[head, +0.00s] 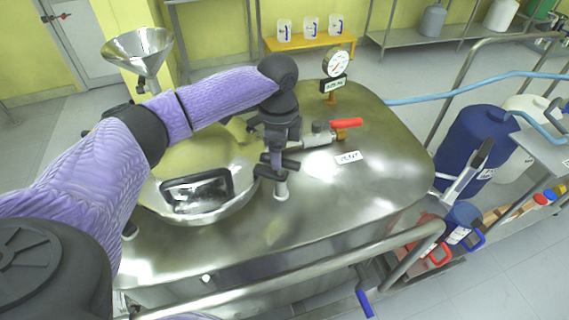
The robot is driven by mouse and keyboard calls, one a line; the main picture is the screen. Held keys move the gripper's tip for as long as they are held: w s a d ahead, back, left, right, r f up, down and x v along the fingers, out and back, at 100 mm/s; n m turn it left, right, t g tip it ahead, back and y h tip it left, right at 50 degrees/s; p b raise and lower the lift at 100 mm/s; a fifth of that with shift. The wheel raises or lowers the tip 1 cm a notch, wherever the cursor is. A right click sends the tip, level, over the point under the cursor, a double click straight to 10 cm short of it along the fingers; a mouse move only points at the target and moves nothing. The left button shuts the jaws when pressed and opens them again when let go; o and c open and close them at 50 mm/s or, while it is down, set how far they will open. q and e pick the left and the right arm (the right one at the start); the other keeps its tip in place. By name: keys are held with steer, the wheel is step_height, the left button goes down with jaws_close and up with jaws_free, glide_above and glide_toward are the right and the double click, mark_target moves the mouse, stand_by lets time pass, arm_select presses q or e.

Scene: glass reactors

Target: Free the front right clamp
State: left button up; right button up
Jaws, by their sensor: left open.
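The steel reactor top (370,190) carries a round domed lid (235,190) with a dark-framed window at the left. A small metal clamp post (281,190) stands at the lid's front right edge. My left gripper (277,168) points down right over this post with its jaws open. The jaws hide the upper part of the clamp, and I cannot tell whether they touch it. My left arm hides the back of the lid and any clamps there. My right gripper is not in view.
A vent valve with a red handle (347,123) and a pressure gauge (337,64) stand close to the right and behind. A steel rail (300,270) runs along the front. A funnel (138,47) stands at the back left. Blue drums (470,145) stand at the right.

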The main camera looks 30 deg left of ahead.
arm_select(q)
step_height(320, 180, down, 5)
steer(key=shift+r+b, duration=0.15)
steer(key=shift+b, duration=0.35)
jaws_close()
